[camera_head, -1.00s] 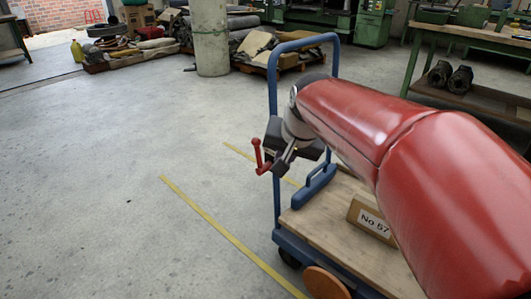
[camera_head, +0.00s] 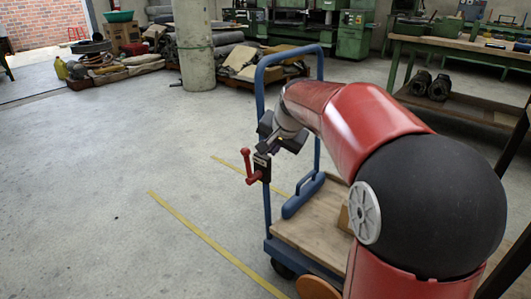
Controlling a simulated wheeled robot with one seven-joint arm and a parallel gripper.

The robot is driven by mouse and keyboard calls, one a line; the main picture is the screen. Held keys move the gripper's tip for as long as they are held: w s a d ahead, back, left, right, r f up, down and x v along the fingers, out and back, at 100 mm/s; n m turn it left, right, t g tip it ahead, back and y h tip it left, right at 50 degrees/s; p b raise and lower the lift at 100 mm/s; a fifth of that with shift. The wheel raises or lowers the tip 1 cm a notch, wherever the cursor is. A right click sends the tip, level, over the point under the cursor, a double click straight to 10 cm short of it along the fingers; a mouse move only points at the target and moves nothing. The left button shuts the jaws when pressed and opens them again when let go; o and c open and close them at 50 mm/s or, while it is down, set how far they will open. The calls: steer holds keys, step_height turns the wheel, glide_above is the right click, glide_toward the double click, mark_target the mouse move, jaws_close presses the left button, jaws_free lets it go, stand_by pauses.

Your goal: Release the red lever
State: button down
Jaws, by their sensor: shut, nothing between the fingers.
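The red lever (camera_head: 248,168) sits on a small dark bracket on the left upright of the blue cart handle (camera_head: 262,110). Its arm points up and to the left from the bracket. My gripper (camera_head: 262,149) is shut with nothing in it, just above the bracket and to the upper right of the lever. I cannot tell whether its fingertips touch the bracket. The red arm reaches in from the right, over the cart deck (camera_head: 318,222).
A box (camera_head: 343,219) on the deck is mostly hidden by my arm. Yellow lines (camera_head: 205,236) mark the floor. The floor to the left is open. A workbench (camera_head: 450,45) stands at the back right.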

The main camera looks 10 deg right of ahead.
steer(key=shift+w+a+f, duration=0.6)
steer(key=shift+w+f, duration=0.65)
steer(key=shift+f, duration=0.1)
steer(key=shift+w+a+f, duration=0.6)
steer(key=shift+w+f, duration=0.65)
steer(key=shift+f, duration=0.05)
steer(key=shift+w+a+f, duration=0.6)
steer(key=shift+w+f, duration=0.65)
steer(key=shift+f, duration=0.1)
steer(key=shift+a+r, duration=0.1)
steer(key=shift+r, duration=0.05)
